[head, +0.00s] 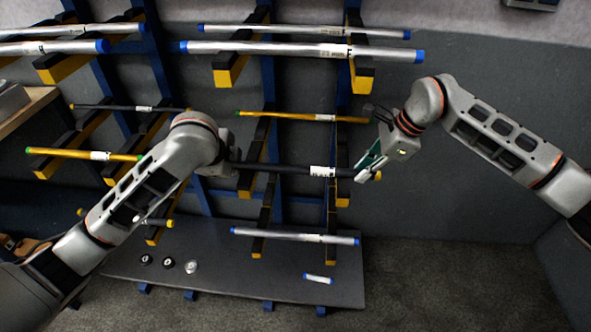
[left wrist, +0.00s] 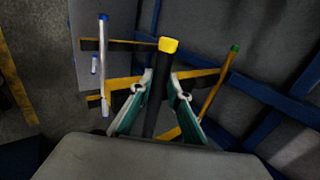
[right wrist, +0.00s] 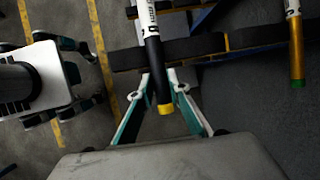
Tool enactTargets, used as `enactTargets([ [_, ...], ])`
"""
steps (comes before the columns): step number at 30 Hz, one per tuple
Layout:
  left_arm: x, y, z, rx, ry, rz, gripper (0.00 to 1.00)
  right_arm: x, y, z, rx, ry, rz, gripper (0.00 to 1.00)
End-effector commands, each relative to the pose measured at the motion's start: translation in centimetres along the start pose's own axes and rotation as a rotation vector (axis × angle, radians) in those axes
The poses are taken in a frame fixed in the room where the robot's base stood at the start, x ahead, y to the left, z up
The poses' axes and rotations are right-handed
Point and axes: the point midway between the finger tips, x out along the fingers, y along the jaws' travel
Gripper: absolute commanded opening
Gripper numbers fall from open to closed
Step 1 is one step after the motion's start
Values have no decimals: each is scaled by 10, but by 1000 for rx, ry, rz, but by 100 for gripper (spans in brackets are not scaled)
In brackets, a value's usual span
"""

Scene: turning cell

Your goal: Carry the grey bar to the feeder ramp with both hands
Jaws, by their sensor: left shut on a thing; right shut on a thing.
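The grey bar (head: 290,169) is dark with yellow end caps and a white label, and lies nearly level across the lower rack arms in the head view. My left gripper (head: 229,167) is shut on it near its left part, partly hidden by my arm. In the left wrist view the bar (left wrist: 155,100) runs between the fingers to a yellow cap. My right gripper (head: 367,172) is shut on its right end; the right wrist view shows the bar (right wrist: 154,68) between the fingers. I cannot tell whether the bar touches the rack arms. I cannot make out the feeder ramp.
The rack has blue posts and yellow-tipped arms (head: 222,76). Silver blue-capped bars (head: 300,49) lie above; an orange green-capped bar (head: 290,116) lies just above the grey bar. A silver bar (head: 295,236) lies below. A grey shelf (head: 230,275) holds small parts. Floor at right is clear.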

Motion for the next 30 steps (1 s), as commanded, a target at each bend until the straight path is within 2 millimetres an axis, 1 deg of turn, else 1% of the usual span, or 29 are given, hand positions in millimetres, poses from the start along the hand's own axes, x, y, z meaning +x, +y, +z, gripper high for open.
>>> enactTargets([
  [1, -5, -6, 0, -2, 1, -7, 0, -6, -2, 4, -2, -3, -6, 0],
  [18, -36, -30, 0, -2, 1, -8, 0, -42, -8, 18, -3, -3, -7, 0],
  [24, -40, -32, 0, -2, 1, -7, 0, -46, -8, 20, -2, -3, -6, 0],
  [30, -39, -32, 0, -2, 1, -8, 0, -46, -8, 20, -2, -3, -5, 0],
])
